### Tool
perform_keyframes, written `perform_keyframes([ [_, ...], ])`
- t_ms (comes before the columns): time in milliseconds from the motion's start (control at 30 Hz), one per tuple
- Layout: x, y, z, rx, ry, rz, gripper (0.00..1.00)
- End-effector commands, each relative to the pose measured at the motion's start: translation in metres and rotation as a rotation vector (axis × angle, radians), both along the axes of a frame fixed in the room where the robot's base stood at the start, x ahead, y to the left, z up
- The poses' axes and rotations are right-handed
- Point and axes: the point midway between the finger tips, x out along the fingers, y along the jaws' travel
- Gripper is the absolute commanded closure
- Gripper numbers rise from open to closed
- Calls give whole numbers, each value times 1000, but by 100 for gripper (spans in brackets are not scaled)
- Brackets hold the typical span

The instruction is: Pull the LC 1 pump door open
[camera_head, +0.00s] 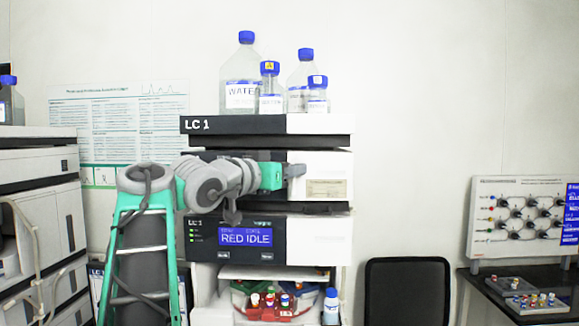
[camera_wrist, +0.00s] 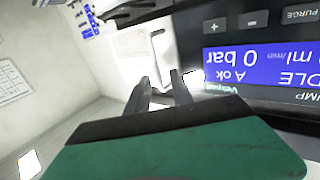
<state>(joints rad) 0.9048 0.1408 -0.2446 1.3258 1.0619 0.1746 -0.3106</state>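The LC 1 pump is the upper module of the middle stack, and its white door panel (camera_head: 325,172) is at the right of its front. The door looks closed in the head view. The wrist view shows the pump's blue display (camera_wrist: 255,58) upside down, with a pale door surface and a slim handle (camera_wrist: 157,45) beyond my fingers. My gripper (camera_head: 296,171) is in front of the door's left part. In the wrist view my gripper (camera_wrist: 163,84) has its two fingers apart with a gap between them. I cannot tell whether they touch the handle.
Bottles with blue caps (camera_head: 241,80) stand on the LC 1 top tray. A module with a RED IDLE display (camera_head: 245,237) sits below the pump. Another stack (camera_head: 40,200) is at the left. A black chair (camera_head: 407,290) and a side table (camera_head: 500,300) are at the right.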

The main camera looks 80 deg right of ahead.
Motion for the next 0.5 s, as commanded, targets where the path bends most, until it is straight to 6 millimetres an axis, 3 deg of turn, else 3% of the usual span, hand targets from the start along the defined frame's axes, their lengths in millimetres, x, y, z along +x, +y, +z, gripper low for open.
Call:
perform_keyframes([
  [167, 0, 0, -1, 0, 0, 1, 72],
  [500, 1, 0, -1, 1, 1, 1, 100],
])
